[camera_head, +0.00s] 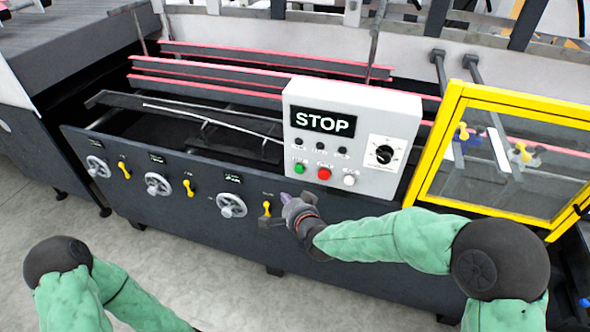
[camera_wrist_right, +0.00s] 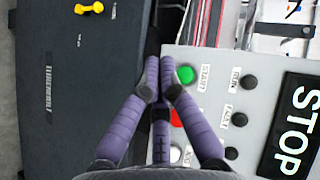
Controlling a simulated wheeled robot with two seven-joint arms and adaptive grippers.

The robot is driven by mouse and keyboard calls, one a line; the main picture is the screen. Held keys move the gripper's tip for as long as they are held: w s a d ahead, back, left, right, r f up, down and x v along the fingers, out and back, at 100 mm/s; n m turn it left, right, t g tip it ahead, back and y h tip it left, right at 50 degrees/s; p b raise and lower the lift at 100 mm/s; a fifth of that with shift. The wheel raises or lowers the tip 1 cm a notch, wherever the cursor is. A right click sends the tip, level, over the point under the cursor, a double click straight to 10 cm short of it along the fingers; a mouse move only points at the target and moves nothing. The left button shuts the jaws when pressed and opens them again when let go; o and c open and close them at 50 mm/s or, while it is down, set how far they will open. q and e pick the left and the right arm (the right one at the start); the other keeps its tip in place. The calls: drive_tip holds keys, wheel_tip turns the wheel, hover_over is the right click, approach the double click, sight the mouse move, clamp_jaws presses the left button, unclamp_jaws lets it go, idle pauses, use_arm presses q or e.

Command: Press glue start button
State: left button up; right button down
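The white control box (camera_head: 352,128) stands on the front of the machine, with a black STOP display. A green button (camera_head: 299,168), marked START in the right wrist view (camera_wrist_right: 186,75), is at the left of its lower button row. My right gripper (camera_head: 285,197) is in front of the box, just below and left of the green button. In the right wrist view its purple fingers (camera_wrist_right: 159,75) come together, empty, with the tips beside the green button; contact cannot be made out. My left arm shows at the lower left; its gripper is out of view.
A red button (camera_head: 324,174) and a white button (camera_head: 349,180) sit right of the green one. A black rotary knob (camera_head: 384,154) is on the box. Handwheels and yellow levers (camera_head: 188,188) line the front panel. A yellow-framed guard (camera_head: 427,150) stands at right.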

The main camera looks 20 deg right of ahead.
sight(299, 170)
drive_tip(key=w+d+b, duration=0.3)
drive_tip(key=w+d, duration=0.2)
drive_tip(key=w, duration=0.2)
drive_tip(key=shift+w+b, duration=0.15)
drive_tip(key=shift+b, duration=0.2)
idle(0.4)
idle(1.2)
drive_tip(key=shift+w+d+b, duration=0.2)
drive_tip(key=shift+w+b, duration=0.1)
drive_tip(key=shift+b, duration=0.2)
